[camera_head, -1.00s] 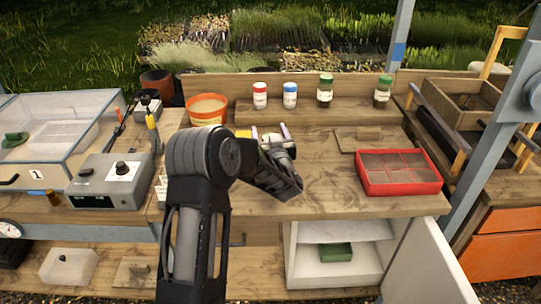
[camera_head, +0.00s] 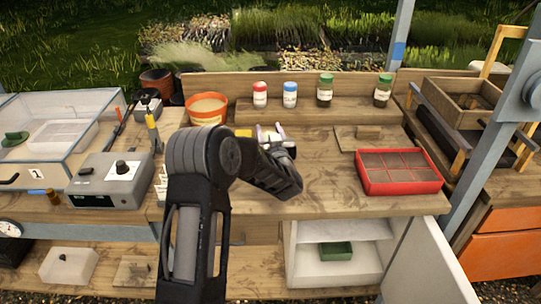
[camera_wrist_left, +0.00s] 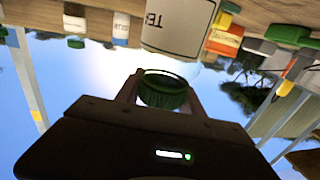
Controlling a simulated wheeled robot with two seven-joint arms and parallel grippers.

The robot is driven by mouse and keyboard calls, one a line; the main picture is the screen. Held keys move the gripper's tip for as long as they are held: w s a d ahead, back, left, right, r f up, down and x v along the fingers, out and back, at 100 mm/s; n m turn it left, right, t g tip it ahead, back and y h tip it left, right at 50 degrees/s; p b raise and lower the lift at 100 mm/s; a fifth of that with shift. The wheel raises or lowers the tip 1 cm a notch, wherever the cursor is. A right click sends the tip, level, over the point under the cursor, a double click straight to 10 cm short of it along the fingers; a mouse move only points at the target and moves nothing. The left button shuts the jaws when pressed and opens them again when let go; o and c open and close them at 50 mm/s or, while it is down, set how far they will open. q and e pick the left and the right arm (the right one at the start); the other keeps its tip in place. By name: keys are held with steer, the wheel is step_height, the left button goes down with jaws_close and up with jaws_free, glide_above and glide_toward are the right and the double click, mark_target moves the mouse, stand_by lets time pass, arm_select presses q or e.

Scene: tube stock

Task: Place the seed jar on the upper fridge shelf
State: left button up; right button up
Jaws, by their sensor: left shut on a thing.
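My left gripper (camera_head: 270,132) is over the workbench, left of its middle. In the left wrist view it is shut on the green lid (camera_wrist_left: 162,92) of the seed jar. The jar's white label (camera_wrist_left: 180,28) shows the letters "TE" in that view. In the head view the arm and fingers hide most of the jar, so I cannot tell whether it touches the bench. The white fridge (camera_head: 338,268) is under the bench with its door (camera_head: 425,268) open. Its upper shelf (camera_head: 335,229) looks bare. My right gripper is out of view.
Several lidded jars, one red (camera_head: 260,95), one blue (camera_head: 290,95), stand on the back ledge. A red seed tray (camera_head: 400,188) sits at right. A green box (camera_head: 336,251) is low in the fridge. An orange pot (camera_head: 207,112) stands at back left. The bench middle is clear.

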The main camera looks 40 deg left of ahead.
arm_select(q)
jaws_close()
steer(key=shift+r, duration=0.1)
stand_by(0.3)
step_height(320, 180, up, 10)
steer(key=shift+b, duration=0.45)
stand_by(0.5)
